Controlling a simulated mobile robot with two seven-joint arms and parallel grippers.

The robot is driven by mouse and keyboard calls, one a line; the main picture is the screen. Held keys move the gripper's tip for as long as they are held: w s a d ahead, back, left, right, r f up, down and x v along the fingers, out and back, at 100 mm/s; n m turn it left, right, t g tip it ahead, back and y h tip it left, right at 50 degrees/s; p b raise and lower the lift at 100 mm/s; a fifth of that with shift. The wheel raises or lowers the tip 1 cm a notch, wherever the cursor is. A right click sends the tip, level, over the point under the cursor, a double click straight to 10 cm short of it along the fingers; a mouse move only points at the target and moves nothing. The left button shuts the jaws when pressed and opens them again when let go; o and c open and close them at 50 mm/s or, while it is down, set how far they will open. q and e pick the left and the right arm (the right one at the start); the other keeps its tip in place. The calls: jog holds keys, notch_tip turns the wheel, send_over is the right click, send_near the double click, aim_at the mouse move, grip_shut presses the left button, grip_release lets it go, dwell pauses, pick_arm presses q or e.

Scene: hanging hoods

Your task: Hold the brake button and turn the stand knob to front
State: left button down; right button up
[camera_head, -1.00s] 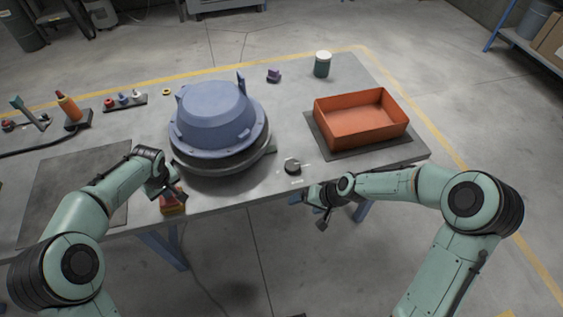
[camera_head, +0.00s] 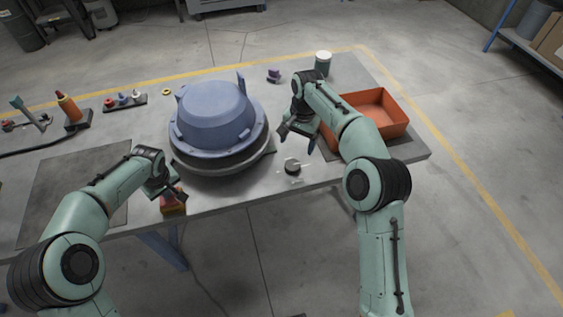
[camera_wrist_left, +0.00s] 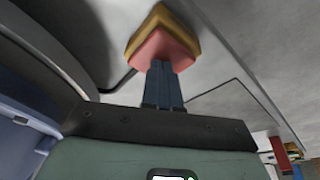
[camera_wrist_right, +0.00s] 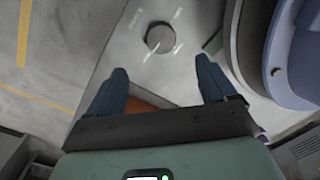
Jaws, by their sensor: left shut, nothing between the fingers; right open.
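The stand knob (camera_head: 292,166) is a dark round dial on the table's front part, with small pale labels around it that I cannot read. It also shows in the right wrist view (camera_wrist_right: 160,38), just beyond the fingertips. My right gripper (camera_head: 298,142) is open and empty above the table, close behind the knob and apart from it. The brake button (camera_wrist_left: 163,52) is a red block on a yellow base at the table's front edge; it also shows in the head view (camera_head: 173,204). My left gripper (camera_wrist_left: 161,70) is shut and empty, its fingertips against or very near the red face.
A blue hood (camera_head: 213,115) sits on a round grey stand (camera_head: 225,168) between the two grippers. An orange bin (camera_head: 392,128) on a dark mat is at the right, partly behind my right arm. A green jar (camera_head: 322,66) and a purple part (camera_head: 273,76) stand at the back.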

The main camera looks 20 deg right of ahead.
aim_at(293, 164)
jog(key=shift+m+h, duration=0.3)
jog(key=shift+h, duration=0.1)
jog(key=f, duration=0.7)
jog(key=a+f, duration=0.1)
jog(key=f, duration=0.3)
jog(key=shift+w+f, duration=0.2)
jog(key=shift+f, duration=0.05)
jog(key=c, duration=1.1)
